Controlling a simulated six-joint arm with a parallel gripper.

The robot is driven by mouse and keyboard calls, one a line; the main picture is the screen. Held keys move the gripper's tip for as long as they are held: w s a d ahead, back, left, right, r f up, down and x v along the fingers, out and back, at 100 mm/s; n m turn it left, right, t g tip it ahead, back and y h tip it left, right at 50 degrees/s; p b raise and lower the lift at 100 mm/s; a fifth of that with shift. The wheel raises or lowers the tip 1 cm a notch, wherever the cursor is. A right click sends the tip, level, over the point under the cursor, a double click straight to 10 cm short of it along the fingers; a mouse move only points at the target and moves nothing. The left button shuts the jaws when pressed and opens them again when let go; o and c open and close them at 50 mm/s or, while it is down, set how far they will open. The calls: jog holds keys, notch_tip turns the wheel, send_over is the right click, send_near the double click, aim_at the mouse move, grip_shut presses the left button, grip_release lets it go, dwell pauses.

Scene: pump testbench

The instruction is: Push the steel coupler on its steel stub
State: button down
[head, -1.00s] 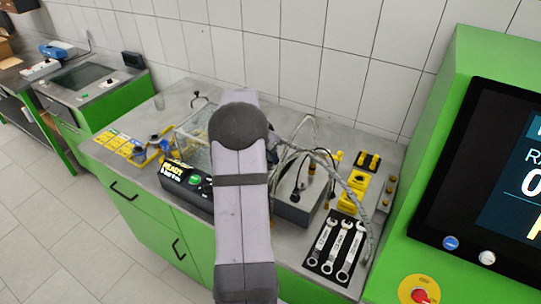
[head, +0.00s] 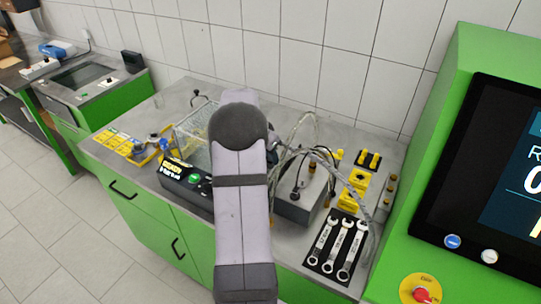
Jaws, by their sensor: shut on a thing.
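My own arm stands in the middle of the head view and hides my gripper and whatever it holds. I cannot make out the steel coupler or its steel stub. A grey block (head: 299,207) with small upright fittings stands just right of my arm. Braided hoses (head: 326,158) arch over the block from behind my arm; one hangs down at the right, by the wrenches.
Several wrenches (head: 336,245) lie on a black mat at the front right. Yellow holders (head: 355,195) stand behind them. A black box with a lit display (head: 181,176) and a clear-walled tank (head: 191,140) are left of my arm. A green-framed screen cabinet (head: 440,150) bounds the right.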

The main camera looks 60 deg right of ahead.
jog(key=shift+f, duration=0.15)
jog(key=c, duration=1.6)
grip_release()
jog(key=shift+a, duration=0.1)
jog(key=shift+o, duration=0.3)
jog(key=shift+s, duration=0.15)
jog(key=shift+w, duration=0.2)
jog(key=shift+w+d+r+p, duration=0.15)
jog(key=shift+r+p, duration=0.15)
jog(key=shift+r, duration=0.3)
jog(key=shift+w+d+r+p, duration=0.15)
jog(key=shift+r+p, duration=0.1)
jog(key=shift+r, duration=0.35)
jog(key=shift+s+a+r+p, duration=0.15)
jog(key=shift+r+p, duration=0.75)
jog(key=shift+r, duration=0.65)
jog(key=shift+s+r+p, duration=0.15)
jog(key=shift+r+p, duration=0.35)
jog(key=shift+r, duration=0.3)
